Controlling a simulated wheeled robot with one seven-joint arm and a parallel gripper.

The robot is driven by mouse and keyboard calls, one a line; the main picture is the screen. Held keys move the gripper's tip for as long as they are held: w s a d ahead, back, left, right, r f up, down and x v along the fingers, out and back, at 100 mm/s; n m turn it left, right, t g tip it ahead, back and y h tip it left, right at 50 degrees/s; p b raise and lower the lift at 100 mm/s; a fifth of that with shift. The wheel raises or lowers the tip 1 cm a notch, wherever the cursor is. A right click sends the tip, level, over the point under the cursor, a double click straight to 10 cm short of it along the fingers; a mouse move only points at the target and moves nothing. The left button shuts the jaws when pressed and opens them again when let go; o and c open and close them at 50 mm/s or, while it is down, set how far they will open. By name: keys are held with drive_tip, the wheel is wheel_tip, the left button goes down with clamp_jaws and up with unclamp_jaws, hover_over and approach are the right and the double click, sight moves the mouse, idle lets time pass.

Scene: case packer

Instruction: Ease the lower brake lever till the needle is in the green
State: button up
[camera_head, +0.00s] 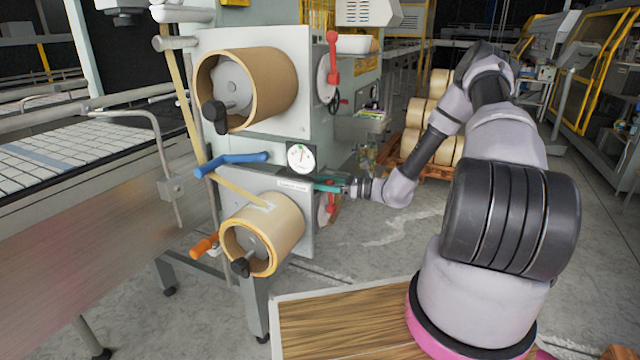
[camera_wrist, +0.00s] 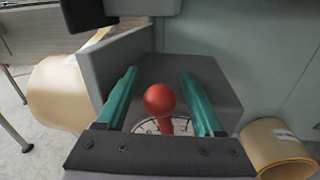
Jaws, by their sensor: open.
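The lower brake lever (camera_head: 329,205) is red and sits on the right side of the lower roll's grey panel, partly hidden behind my gripper. In the wrist view its red ball knob (camera_wrist: 160,99) stands between my fingers, with visible gaps on both sides. My gripper (camera_wrist: 162,92) has two teal fingers, spread apart and holding nothing; it also shows in the head view (camera_head: 325,184) beside the panel. A round white gauge (camera_head: 301,157) sits above the lower panel. Its needle is too small to read against any green zone.
The upper red lever (camera_head: 333,58) stands upright beside the upper roll (camera_head: 270,85). The lower roll (camera_head: 280,228) is in front of the lower panel. A blue handle (camera_head: 232,160) and an orange handle (camera_head: 204,246) project left. A wooden-topped surface (camera_head: 335,325) is in front.

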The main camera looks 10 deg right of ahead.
drive_tip(key=shift+a, duration=0.1)
clamp_jaws()
idle(1.4)
